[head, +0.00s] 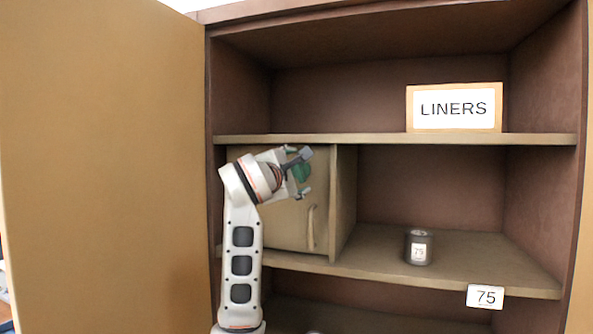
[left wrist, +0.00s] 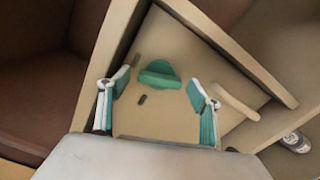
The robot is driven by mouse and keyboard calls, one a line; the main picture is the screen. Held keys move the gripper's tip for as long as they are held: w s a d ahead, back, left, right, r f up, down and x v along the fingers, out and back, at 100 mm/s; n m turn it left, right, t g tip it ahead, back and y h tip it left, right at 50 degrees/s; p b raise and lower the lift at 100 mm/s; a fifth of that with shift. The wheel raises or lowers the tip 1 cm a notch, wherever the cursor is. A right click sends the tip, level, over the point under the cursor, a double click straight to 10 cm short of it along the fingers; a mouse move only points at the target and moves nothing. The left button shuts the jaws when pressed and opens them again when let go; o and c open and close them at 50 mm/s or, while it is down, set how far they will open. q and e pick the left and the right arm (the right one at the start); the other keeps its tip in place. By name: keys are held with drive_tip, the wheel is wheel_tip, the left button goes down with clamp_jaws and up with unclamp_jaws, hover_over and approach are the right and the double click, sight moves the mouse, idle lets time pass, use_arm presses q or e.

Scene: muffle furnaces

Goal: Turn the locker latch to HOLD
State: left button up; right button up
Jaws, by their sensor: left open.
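The locker is a small tan box with a closed door (head: 290,225) at the left of the middle shelf. Its green latch (left wrist: 160,75) is a flat-sided knob on the door in the left wrist view. In the head view the latch (head: 301,173) shows partly behind my left gripper (head: 305,174). My left gripper is open, its two green-padded fingers (left wrist: 159,84) pointing at the door. The latch appears between the fingertips, one on each side, with gaps; I cannot tell how deep it lies between them. My right gripper is out of view.
A curved door handle (head: 311,228) sits near the gripper; it also shows in the left wrist view (left wrist: 236,103). Two small dark marks (left wrist: 142,99) are beside the latch. A LINERS sign (head: 454,108) is above. An open cabinet door (head: 100,170) is left.

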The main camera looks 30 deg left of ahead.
use_arm(q)
drive_tip(key=shift+w, duration=0.2)
drive_tip(key=c, duration=1.1)
